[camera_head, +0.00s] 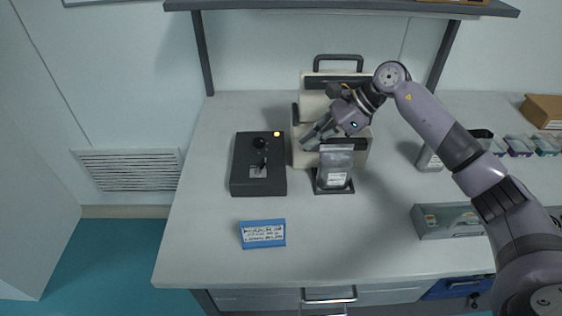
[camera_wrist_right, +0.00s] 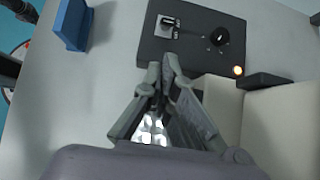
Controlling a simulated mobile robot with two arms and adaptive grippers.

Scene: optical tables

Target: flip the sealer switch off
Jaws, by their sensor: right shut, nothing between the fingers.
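The dark control box (camera_head: 240,180) stands on the table left of the cream sealer (camera_head: 308,112). A lit orange lamp (camera_head: 277,134), a round black knob (camera_head: 259,142) and a small switch on a silver plate (camera_head: 258,173) are on its top. In the right wrist view the switch (camera_wrist_right: 167,22) shows beyond the fingertips, the knob (camera_wrist_right: 220,36) to its right. I cannot tell the switch's position. My right gripper (camera_head: 306,143) is shut and empty in front of the sealer, right of the box. Its closed fingers (camera_wrist_right: 163,65) point toward the box. My left gripper is out of view.
A clear pouch with dark contents (camera_head: 335,172) stands on a dark base before the sealer. A blue labelled block (camera_head: 263,233) lies in front of the control box. A shelf (camera_head: 270,5) spans the back.

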